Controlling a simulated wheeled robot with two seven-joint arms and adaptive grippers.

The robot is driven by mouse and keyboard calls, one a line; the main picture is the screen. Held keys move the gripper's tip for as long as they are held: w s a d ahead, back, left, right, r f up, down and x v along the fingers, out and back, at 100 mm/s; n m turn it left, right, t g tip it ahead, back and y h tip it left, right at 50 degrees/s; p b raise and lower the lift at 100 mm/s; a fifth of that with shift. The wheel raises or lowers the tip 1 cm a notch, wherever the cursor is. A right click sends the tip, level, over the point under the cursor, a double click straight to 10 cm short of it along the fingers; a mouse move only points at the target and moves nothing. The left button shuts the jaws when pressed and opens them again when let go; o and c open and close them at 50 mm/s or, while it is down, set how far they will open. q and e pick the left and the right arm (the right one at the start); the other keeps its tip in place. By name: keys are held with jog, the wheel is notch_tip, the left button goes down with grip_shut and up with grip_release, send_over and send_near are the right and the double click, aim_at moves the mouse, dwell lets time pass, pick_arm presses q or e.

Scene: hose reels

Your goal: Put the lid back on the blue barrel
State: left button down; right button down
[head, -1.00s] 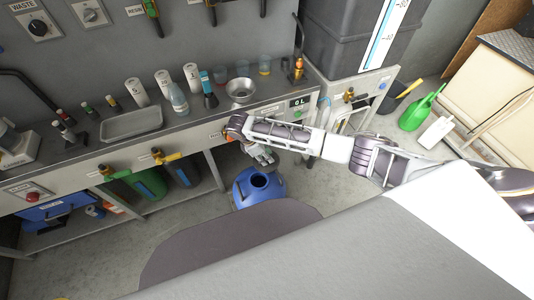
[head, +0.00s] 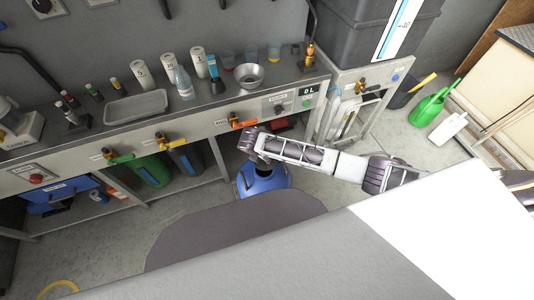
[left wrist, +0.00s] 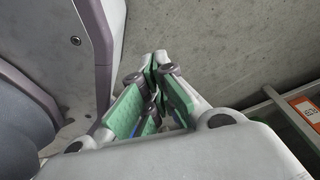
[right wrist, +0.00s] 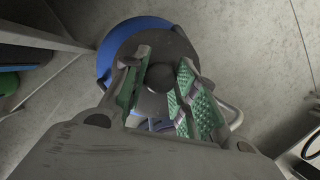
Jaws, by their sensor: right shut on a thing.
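The blue barrel (head: 264,182) stands on the floor in front of the bench, partly hidden by my right arm. In the right wrist view, its blue rim (right wrist: 106,52) shows beside a dark round lid (right wrist: 178,45). My right gripper (right wrist: 160,80) is shut on the lid's dark knob. The lid overlaps most of the barrel's top, with blue showing mainly at its left and upper edge. I cannot tell whether it rests on the barrel. My left gripper (left wrist: 157,68) is shut with nothing visible between its fingertips, above bare floor.
The bench (head: 190,122) with valves, cups and a tray (head: 136,107) runs behind the barrel. A green cylinder (head: 152,170) stands under it. A grey tank (head: 350,35) and a green can (head: 430,107) are to the right. Floor left of the barrel is clear.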

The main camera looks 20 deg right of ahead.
pick_arm(q)
jog(key=shift+w+d+b, duration=0.1)
jog(key=shift+w+b, duration=0.2)
jog(key=shift+w, duration=0.15)
pick_arm(e)
jog(key=shift+a+f+n+t+y, duration=0.2)
jog(key=shift+f+n, duration=0.15)
jog(key=shift+n, duration=0.25)
jog(key=shift+a+f+n+t+y, duration=0.2)
jog(key=shift+f+n, duration=0.15)
jog(key=shift+n, duration=0.25)
pick_arm(q)
jog(key=shift+w+d, duration=0.1)
jog(key=shift+w, duration=0.05)
pick_arm(e)
jog(key=shift+f, duration=0.1)
